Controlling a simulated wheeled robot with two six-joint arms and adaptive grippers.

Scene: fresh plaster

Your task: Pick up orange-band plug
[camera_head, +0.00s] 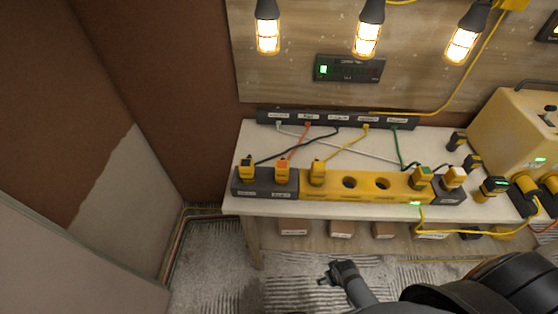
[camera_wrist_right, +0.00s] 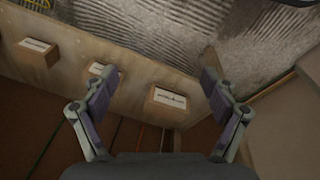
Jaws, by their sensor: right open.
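The orange-band plug (camera_head: 282,173) appears to be the yellow plug with an orange top. It stands upright in the dark left section of the socket strip (camera_head: 381,186), and an orange cord runs back from it. A yellow plug with a dark cord (camera_head: 246,172) is on its left, and one with a yellow cord (camera_head: 317,174) on its right. My right gripper (camera_head: 325,276) is low in front of the bench, apart from the plug. In the right wrist view my right gripper (camera_wrist_right: 158,84) is open and empty, with no plug visible there. My left gripper is not in view.
The white bench (camera_head: 240,207) carries the strip, with a yellow machine (camera_head: 515,130) at right. Small labelled boxes (camera_head: 293,227) sit on the shelf below. Several cords cross the bench behind the plugs. Lit lamps (camera_head: 267,35) hang above. A brown wall stands left.

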